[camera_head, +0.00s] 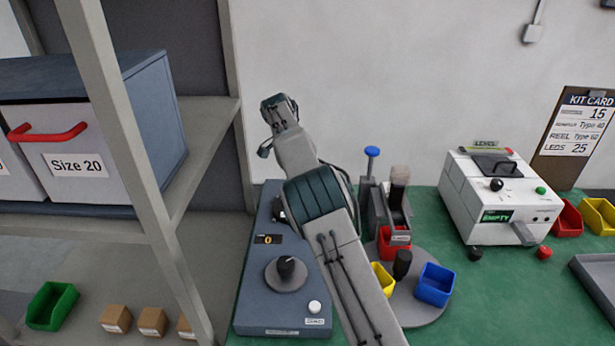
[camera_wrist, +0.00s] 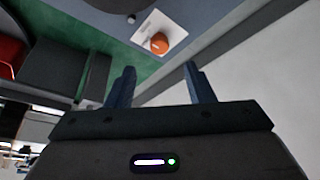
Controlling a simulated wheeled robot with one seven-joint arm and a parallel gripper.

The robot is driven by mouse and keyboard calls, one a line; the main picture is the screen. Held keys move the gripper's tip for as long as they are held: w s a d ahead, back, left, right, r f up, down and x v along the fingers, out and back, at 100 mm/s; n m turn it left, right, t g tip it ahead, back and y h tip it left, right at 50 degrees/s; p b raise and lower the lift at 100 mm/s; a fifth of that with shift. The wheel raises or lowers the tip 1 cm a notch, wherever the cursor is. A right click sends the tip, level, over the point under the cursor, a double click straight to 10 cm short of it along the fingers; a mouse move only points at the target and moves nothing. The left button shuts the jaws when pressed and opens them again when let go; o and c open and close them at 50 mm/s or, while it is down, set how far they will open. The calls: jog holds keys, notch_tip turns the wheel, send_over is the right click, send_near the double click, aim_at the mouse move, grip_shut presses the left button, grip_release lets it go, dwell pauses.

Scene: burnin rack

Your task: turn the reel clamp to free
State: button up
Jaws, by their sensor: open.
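A round orange knob (camera_wrist: 159,43) on a white plate (camera_wrist: 170,27) shows in the wrist view, on a blue-grey surface. It looks like the reel clamp, but I cannot read its marks or setting. My gripper (camera_wrist: 160,68) is open and empty, its two dark fingers apart. The knob appears beyond the fingertips, between them and not touched. In the head view the blue-grey machine (camera_head: 255,300) stands at the left of the green table, with a display (camera_head: 268,239) reading 0. My arm covers part of it, and the orange knob is not visible there.
The machine's black dial (camera_head: 287,268) and white button (camera_head: 314,307) are at its front. Right of my arm are a round tray (camera_head: 425,313) with a blue bin (camera_head: 435,285) and a white machine (camera_head: 470,190). A shelf upright (camera_head: 130,160) stands close on the left.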

jog(key=v, duration=0.5)
jog(key=shift+a+r, duration=0.1)
jog(key=shift+r, duration=0.1)
